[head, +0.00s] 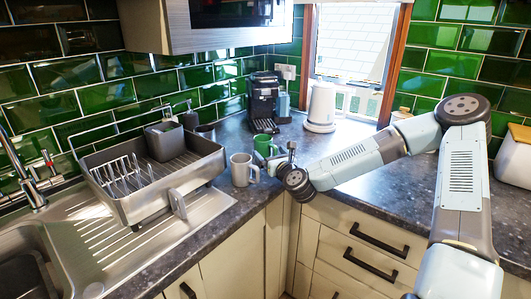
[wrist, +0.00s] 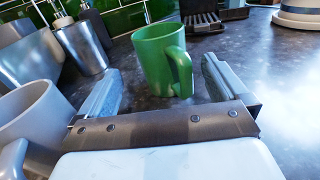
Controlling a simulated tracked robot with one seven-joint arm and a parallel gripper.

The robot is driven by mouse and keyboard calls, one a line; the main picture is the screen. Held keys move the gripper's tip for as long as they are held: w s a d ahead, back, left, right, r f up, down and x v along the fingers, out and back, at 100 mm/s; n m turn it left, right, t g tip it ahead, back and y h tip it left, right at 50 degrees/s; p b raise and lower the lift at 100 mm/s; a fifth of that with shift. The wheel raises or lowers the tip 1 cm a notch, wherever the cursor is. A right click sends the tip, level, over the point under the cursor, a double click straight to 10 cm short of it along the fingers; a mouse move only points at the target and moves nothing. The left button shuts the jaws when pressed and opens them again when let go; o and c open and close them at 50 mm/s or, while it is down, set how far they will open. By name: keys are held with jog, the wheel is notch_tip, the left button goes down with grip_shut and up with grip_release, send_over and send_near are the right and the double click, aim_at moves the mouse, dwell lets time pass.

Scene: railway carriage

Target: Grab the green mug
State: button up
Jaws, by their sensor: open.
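The green mug (wrist: 157,60) stands upright on the dark counter in the wrist view, with its handle turned to the right and toward me. My gripper (wrist: 160,84) is open, with one finger to the left and one to the right of the green mug. The mug is a little beyond or at the fingertips; I cannot tell whether either finger touches it. In the head view my gripper (head: 276,158) is small and partly hidden.
A grey mug (head: 242,170) stands close to the left of my gripper. A dish rack (head: 170,185) is further left by the sink. A coffee machine (head: 263,100) and a white kettle (head: 321,107) stand behind. The counter's front edge runs below my gripper.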

aim_at(266, 149)
jog(key=shift+x, duration=2.4)
jog(key=shift+d+f, duration=0.1)
jog(key=shift+c, duration=0.2)
jog(key=c, duration=1.2)
jog(key=shift+c, duration=0.5)
